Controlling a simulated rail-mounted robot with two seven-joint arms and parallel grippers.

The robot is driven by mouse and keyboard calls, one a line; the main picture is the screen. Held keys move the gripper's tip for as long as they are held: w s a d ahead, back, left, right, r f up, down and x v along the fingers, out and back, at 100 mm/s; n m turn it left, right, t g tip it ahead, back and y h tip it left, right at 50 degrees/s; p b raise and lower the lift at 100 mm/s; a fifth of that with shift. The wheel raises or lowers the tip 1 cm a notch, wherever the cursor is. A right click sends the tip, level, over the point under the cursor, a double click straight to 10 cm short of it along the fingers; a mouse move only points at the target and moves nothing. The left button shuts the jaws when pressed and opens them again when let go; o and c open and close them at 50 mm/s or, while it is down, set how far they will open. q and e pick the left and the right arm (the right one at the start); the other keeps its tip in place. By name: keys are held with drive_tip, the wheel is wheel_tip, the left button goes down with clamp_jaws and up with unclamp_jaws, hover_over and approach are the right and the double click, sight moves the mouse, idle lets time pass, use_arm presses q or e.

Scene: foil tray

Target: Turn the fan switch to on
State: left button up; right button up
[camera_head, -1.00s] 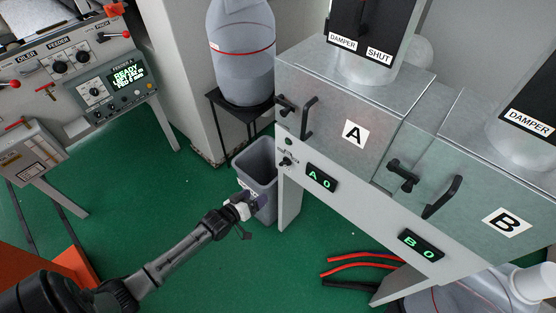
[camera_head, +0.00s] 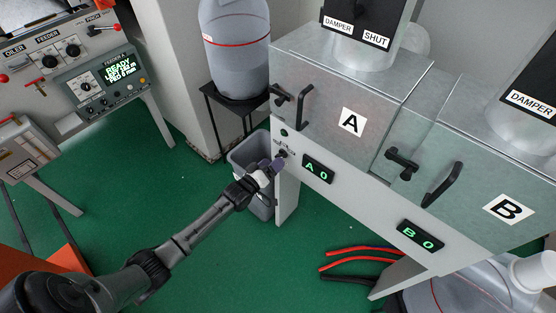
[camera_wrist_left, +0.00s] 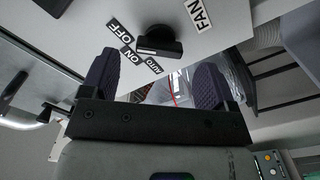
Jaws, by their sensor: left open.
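The fan switch is a black knob (camera_wrist_left: 160,40) on a pale panel, with ON, OFF, AUTO and FAN labels (camera_wrist_left: 198,14) around it in the left wrist view. I cannot tell for sure which label it points to. In the head view it is a small dark knob (camera_head: 284,153) on the front of cabinet A, left of the green A 0 display. My left gripper (camera_head: 274,166) is open, its purple fingertips close to the knob. In the wrist view the left gripper (camera_wrist_left: 154,85) has nothing between its fingers, and the knob lies just beyond them. My right gripper is out of view.
A grey bin (camera_head: 262,200) stands under and behind my left gripper. Cabinet A's black handle (camera_head: 304,107) is above the switch. The B 0 display (camera_head: 420,236) is to the right.

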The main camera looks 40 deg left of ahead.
sight(281, 155)
use_arm(q)
drive_tip(key=shift+w+b, duration=0.35)
drive_tip(key=shift+w, duration=1.45)
drive_tip(key=shift+c, duration=0.3)
drive_tip(key=c, duration=0.9)
drive_tip(key=shift+o, duration=0.2)
